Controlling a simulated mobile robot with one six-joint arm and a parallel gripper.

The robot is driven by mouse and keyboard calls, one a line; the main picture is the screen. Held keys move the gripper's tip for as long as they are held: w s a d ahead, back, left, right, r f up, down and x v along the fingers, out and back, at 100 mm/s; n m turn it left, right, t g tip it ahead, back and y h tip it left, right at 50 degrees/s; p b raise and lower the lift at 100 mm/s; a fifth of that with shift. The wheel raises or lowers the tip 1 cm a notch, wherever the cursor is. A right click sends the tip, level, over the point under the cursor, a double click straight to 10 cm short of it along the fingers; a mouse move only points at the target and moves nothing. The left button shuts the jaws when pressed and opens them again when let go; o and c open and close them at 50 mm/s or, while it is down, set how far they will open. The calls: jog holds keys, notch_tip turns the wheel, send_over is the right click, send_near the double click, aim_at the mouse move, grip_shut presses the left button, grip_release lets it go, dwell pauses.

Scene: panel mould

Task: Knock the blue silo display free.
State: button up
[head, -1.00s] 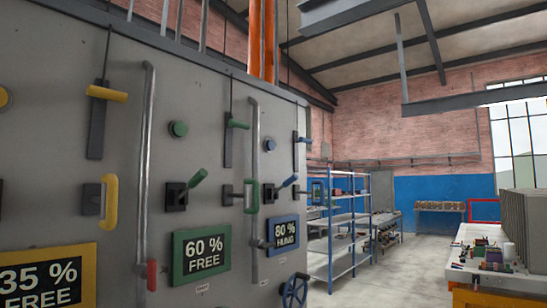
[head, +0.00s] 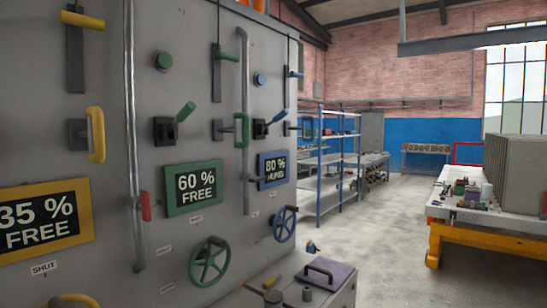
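The blue silo display (head: 273,169) is at the right end of the grey panel (head: 120,190). It reads 80 % with a small second line that looks like HUNG. In the same blue group are a round button (head: 260,79), a lever (head: 277,118) tilted up to the right, a slide handle (head: 296,74) high on the panel edge, and a handwheel (head: 285,224) below the display. A blue pull handle (head: 306,127) shows at the panel's right edge. My gripper is not in view.
The green display (head: 193,187) reads 60 % FREE and the yellow one (head: 46,222) 35 % FREE. A green handwheel (head: 209,262) is below. A low grey cabinet (head: 342,292) with a purple pad stands in front at the bottom. Floor (head: 390,240) is clear between shelves (head: 338,165) and orange-legged table (head: 500,228).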

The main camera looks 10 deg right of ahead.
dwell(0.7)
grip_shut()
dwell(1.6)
